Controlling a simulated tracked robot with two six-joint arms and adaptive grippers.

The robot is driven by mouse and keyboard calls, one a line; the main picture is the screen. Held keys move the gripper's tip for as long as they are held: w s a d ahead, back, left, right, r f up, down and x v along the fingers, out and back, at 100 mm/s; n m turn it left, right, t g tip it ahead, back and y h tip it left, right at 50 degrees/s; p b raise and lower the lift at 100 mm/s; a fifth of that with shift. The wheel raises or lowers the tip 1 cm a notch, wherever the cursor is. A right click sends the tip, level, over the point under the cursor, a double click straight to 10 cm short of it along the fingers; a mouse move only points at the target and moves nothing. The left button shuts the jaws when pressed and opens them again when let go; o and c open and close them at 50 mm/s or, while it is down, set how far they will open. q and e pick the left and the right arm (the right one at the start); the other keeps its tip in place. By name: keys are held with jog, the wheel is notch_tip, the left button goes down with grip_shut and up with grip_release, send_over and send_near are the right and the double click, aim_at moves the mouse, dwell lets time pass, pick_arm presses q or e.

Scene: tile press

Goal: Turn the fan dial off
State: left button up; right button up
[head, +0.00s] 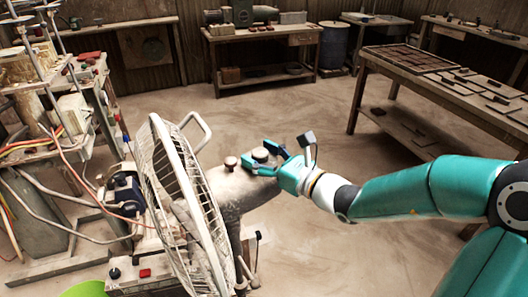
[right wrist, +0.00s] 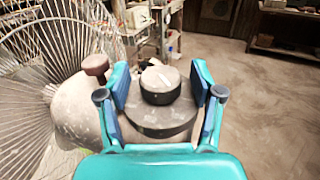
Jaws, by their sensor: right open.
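The fan (head: 185,185) stands at the left centre of the head view, its wire cage facing left. It also shows at the left of the right wrist view (right wrist: 55,60). The round fan dial (head: 261,154) sits on the back of the fan's motor housing (head: 232,188). In the right wrist view the dial (right wrist: 160,84) has a pale top with a light mark and a dark rim. My right gripper (right wrist: 159,86) is open, with one blue finger on each side of the dial; I cannot tell whether they touch it. My left gripper is not in view.
A small brown knob (head: 231,162) stands on the housing beside the dial. A cluttered rack with wires (head: 60,130) is at the left. A workbench (head: 262,32) stands at the back and a long table (head: 440,85) at the right. The floor between is clear.

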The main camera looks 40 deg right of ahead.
jog(key=c, duration=1.2)
jog(key=shift+o, duration=0.3)
jog(key=shift+d, duration=0.3)
jog(key=shift+a+r, duration=0.1)
jog(key=shift+a, duration=0.05)
jog(key=shift+a+n+y+p, duration=0.15)
jog(key=shift+n+y+p, duration=0.25)
jog(key=shift+y, duration=0.3)
jog(key=n+g+y+p, duration=0.1)
jog(key=n+g+y, duration=0.1)
jog(key=y, duration=0.1)
jog(key=n+g+y+p, duration=0.2)
jog(key=n+y, duration=0.1)
jog(key=y, duration=0.1)
jog(key=shift+g+p, duration=0.3)
jog(key=shift+n+g+y+p, duration=0.75)
jog(key=shift+n+g+y, duration=0.15)
jog(key=shift+n+g, duration=0.2)
jog(key=shift+n+g+y+p, duration=0.4)
jog(key=shift+n+g, duration=0.1)
jog(key=shift+g, duration=0.2)
jog(key=shift+f, duration=0.2)
